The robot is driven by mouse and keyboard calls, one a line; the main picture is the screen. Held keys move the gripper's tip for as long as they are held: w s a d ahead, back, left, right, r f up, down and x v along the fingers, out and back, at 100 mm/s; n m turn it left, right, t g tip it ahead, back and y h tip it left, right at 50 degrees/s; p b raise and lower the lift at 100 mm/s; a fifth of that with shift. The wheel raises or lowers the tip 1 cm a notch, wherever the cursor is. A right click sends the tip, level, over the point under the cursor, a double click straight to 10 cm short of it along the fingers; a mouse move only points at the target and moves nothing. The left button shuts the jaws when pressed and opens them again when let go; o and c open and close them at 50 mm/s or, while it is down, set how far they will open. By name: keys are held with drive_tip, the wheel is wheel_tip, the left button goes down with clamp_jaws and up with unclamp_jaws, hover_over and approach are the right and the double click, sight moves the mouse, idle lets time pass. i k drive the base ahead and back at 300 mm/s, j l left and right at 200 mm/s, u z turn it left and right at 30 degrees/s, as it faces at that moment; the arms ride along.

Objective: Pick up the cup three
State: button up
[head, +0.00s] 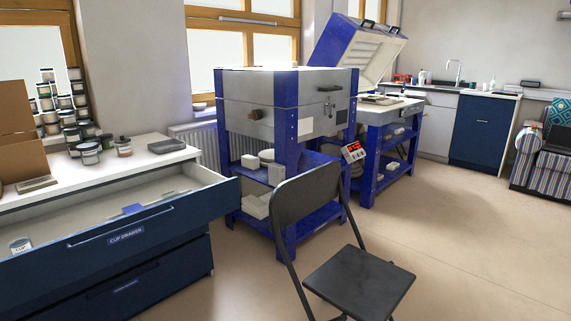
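An open blue-fronted drawer (190,217), labelled "CUP DRAWER", extends from the white-topped cabinet at the left. A small pale cup or jar (20,245) with a label stands inside it near the left end. Its label is too small to read, so I cannot tell if it is cup three. A flat blue item (133,209) lies near the drawer's front wall. My gripper is not in view.
Several jars (89,153) and a grey box (166,146) stand on the cabinet top (140,160). A black folding chair (360,280) stands right of the drawer, before a blue-framed kiln (285,100). An open-lidded kiln (360,50) stands behind. Floor (460,260) at right is clear.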

sight(23, 250)
drive_tip(key=u, duration=1.45)
